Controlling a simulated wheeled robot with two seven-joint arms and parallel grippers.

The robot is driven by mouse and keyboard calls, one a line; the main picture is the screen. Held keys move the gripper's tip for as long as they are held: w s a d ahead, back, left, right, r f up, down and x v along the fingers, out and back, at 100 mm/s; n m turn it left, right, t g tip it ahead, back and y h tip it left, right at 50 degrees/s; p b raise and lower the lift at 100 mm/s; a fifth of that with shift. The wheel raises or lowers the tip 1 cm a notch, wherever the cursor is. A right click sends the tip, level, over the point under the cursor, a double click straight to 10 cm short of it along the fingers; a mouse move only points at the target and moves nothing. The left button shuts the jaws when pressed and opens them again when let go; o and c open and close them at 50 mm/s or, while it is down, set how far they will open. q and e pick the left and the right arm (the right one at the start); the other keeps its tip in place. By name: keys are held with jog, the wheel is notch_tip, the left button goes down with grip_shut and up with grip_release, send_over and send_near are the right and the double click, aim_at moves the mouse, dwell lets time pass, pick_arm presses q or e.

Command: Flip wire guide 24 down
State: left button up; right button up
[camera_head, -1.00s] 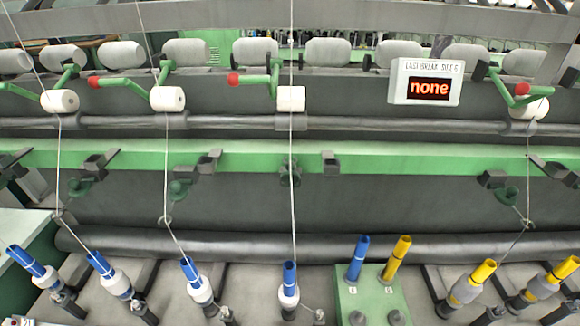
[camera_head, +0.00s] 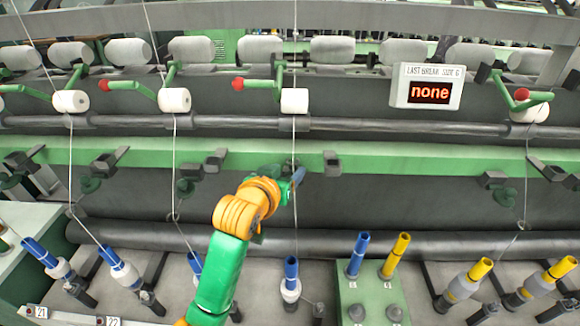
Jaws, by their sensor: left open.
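Wire guide 24, by the count from the labels 21 and 22, belongs below the green beam at the fourth yarn, where my left gripper (camera_head: 297,178) now covers it. Its pose is hidden. My orange and green left arm rises from the bottom, with the gripper at the yarn (camera_head: 294,145) just under the beam. The jaws are open but small and dark in the picture; I cannot tell whether they touch the guide. The neighbouring wire guide (camera_head: 184,187) to the left hangs down with its loop around its yarn. My right gripper is not in view.
The green beam (camera_head: 400,157) runs across just above the gripper. A dark roller (camera_head: 400,245) lies below it. A blue bobbin (camera_head: 291,270) stands under the fourth yarn, and a green block (camera_head: 370,300) with blue and yellow tubes stands to its right. A display (camera_head: 430,93) reads "none".

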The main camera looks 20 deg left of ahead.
aim_at(291, 172)
pick_arm(q)
jog(key=shift+x, duration=1.6)
jog(key=shift+s, duration=0.1)
jog(key=shift+d, duration=0.25)
grip_shut()
jog(key=shift+f, duration=0.15)
